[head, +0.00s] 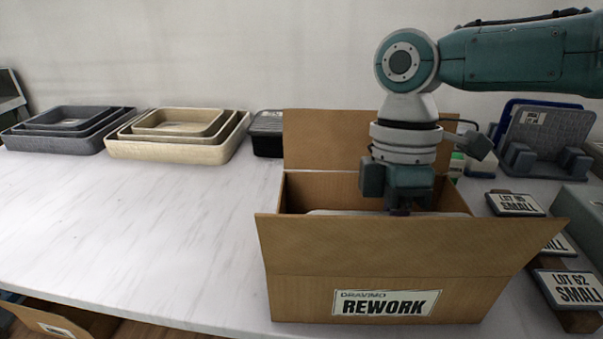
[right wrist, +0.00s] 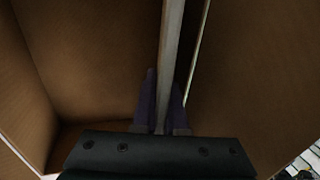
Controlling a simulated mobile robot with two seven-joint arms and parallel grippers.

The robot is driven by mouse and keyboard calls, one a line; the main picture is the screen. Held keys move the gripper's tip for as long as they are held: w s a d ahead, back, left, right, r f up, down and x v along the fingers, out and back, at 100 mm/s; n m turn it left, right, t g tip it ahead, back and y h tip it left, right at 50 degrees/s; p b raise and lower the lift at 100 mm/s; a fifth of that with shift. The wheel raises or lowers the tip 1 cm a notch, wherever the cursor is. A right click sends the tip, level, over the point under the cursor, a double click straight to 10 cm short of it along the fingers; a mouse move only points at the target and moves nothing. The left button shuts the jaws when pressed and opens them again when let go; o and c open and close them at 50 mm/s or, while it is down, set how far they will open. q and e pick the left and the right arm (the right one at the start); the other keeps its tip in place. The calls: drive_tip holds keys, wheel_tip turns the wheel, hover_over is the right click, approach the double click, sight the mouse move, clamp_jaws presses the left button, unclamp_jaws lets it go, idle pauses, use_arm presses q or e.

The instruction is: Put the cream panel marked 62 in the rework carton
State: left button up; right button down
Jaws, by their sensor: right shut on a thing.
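The rework carton (head: 300,297) stands open on the table, its printed front facing me. My right gripper (head: 400,208) points down into the carton's opening and is shut on a pale panel. The panel's top edge (head: 335,212) shows just above the carton's front wall; the rest of it is hidden inside. In the right wrist view the panel (right wrist: 172,60) stands on edge between the fingers (right wrist: 162,105), with brown carton walls (right wrist: 85,50) on both sides. No marking on the panel can be read. My left gripper is out of view.
Nested grey trays (head: 60,142) and cream trays (head: 170,152) sit at the back left. Lot label plates (head: 515,204) and a rack with a grey panel (head: 548,130) are at right.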

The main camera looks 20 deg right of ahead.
drive_tip(key=shift+f, duration=0.4)
idle(0.5)
drive_tip(key=c, duration=0.9)
unclamp_jaws()
drive_tip(key=v, duration=1)
drive_tip(key=shift+w+p, duration=0.1)
drive_tip(key=shift+p, duration=0.25)
